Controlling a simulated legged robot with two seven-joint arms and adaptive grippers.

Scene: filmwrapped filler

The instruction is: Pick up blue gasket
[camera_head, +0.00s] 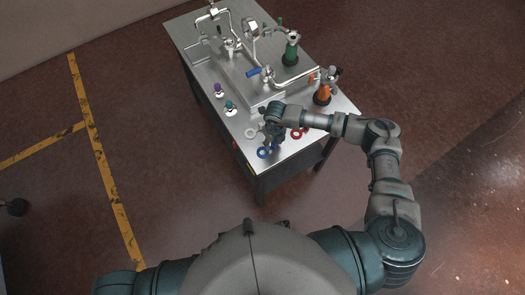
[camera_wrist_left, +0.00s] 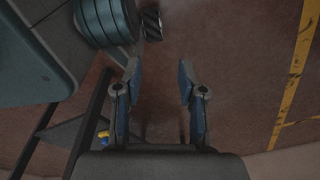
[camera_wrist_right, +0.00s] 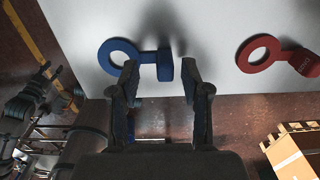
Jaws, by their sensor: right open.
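The blue gasket (camera_head: 264,152) lies near the front edge of the steel table. In the right wrist view the blue gasket (camera_wrist_right: 119,45) shows as a flat ring with a tab. My right gripper (camera_head: 270,137) is over that edge, beside the gasket. In its wrist view the right gripper (camera_wrist_right: 160,76) is open. The gasket's tab appears between the fingertips, with the ring to the left; contact is not visible. My left gripper (camera_wrist_left: 157,72) is open and empty over the floor, away from the table.
A red gasket (camera_head: 296,134) lies right of my right gripper, and a white one (camera_head: 251,133) lies left. Purple-topped (camera_head: 218,90) and teal-topped (camera_head: 230,107) pieces stand farther left. Metal pipework with a blue-handled valve (camera_head: 254,71) fills the table's back. A wooden crate (camera_wrist_right: 293,160) shows below.

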